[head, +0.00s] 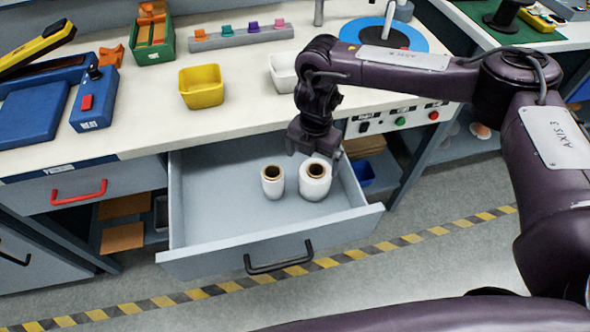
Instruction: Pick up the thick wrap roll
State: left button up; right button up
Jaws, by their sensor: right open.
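Two white wrap rolls with brown cores stand upright inside an open grey drawer (215,215). The thick wrap roll (315,183) is the wider one on the right. The thinner wrap roll (272,184) stands just to its left, with a small gap between them. My right gripper (314,152) points down close above and behind the thick roll. It is open, and no roll is seen lifted in it. I cannot tell whether its fingers touch the roll. My left gripper is not in view.
The drawer's front panel with a black handle (278,262) faces me, and its side walls stand around the rolls. A white bin (284,72) and a yellow bin (201,86) stand on the worktop (150,122) above. The drawer's left half is empty.

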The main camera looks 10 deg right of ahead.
aim_at(315, 175)
jog(key=f, duration=0.2)
jog(key=s+d+f+p, duration=0.1)
jog(key=shift+d+f, duration=0.1)
jog(key=shift+f, duration=0.25)
notch_tip(315, 175, down, 3)
jog(key=shift+w+r, duration=0.1)
jog(key=shift+r, duration=0.05)
jog(key=shift+f, duration=0.5)
jog(key=c, duration=1.3)
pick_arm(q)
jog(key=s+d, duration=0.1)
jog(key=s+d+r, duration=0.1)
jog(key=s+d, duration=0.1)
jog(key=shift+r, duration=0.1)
pick_arm(e)
jog(key=shift+r, duration=0.15)
